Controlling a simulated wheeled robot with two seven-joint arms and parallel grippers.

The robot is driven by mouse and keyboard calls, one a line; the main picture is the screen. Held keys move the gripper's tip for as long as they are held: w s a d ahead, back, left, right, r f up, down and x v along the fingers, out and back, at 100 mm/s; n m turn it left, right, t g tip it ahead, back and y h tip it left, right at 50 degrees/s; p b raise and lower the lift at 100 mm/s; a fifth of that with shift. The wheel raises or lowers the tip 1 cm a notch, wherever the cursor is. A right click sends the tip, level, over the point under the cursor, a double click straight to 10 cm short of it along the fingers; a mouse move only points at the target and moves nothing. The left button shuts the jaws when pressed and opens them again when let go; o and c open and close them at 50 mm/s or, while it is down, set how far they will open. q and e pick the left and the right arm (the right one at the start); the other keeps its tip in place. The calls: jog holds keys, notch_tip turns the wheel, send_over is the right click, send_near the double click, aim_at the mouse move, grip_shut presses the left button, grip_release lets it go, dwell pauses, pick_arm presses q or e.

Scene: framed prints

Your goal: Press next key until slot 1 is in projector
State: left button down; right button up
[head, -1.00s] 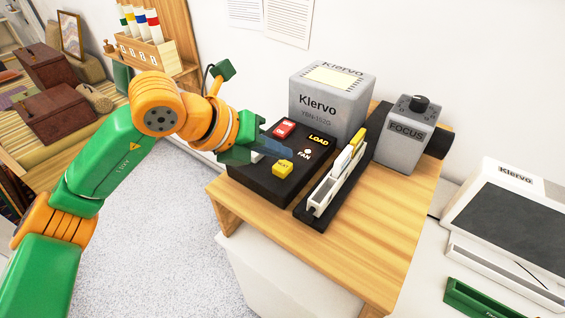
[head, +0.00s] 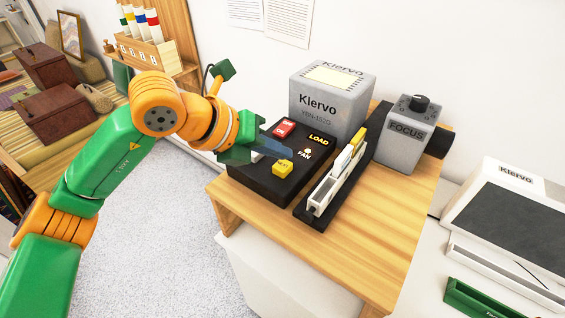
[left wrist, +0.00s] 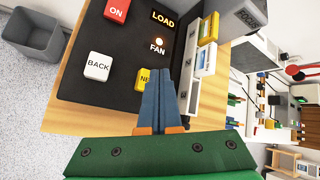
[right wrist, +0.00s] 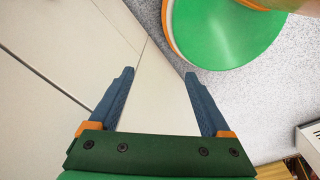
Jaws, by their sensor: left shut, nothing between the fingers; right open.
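The grey projector (head: 322,110) stands on a wooden table, with a black key panel (head: 258,181) in front of it. The yellow NEXT key (head: 283,169) is on the panel and shows partly behind my fingers in the left wrist view (left wrist: 143,79). A white BACK key (left wrist: 98,67) and a red ON key (head: 284,128) are also there. The slide tray (head: 318,203) lies beside the panel, holding a few white and yellow-topped slides (head: 345,160). My left gripper (head: 288,152) is shut and empty, its tips above the panel near the NEXT key. My right gripper (right wrist: 160,78) is open and empty.
A grey FOCUS unit (head: 403,140) with a lens stands right of the tray. A white Klervo device (head: 490,205) and a green tray (head: 482,300) are at the right. The wooden tabletop (head: 375,245) is clear in front. A lamp glows by FAN.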

aim_at(278, 168)
pick_arm(q)
jog(key=shift+f+b, duration=0.35)
jog(key=shift+f, duration=0.05)
jog(key=shift+f+b, duration=0.9)
dwell(0.7)
jog(key=shift+r, duration=0.15)
jog(key=shift+r+p, duration=0.95)
jog(key=shift+r, duration=0.3)
notch_tip(278, 168, up, 5)
jog(key=p, duration=0.4)
dwell(0.4)
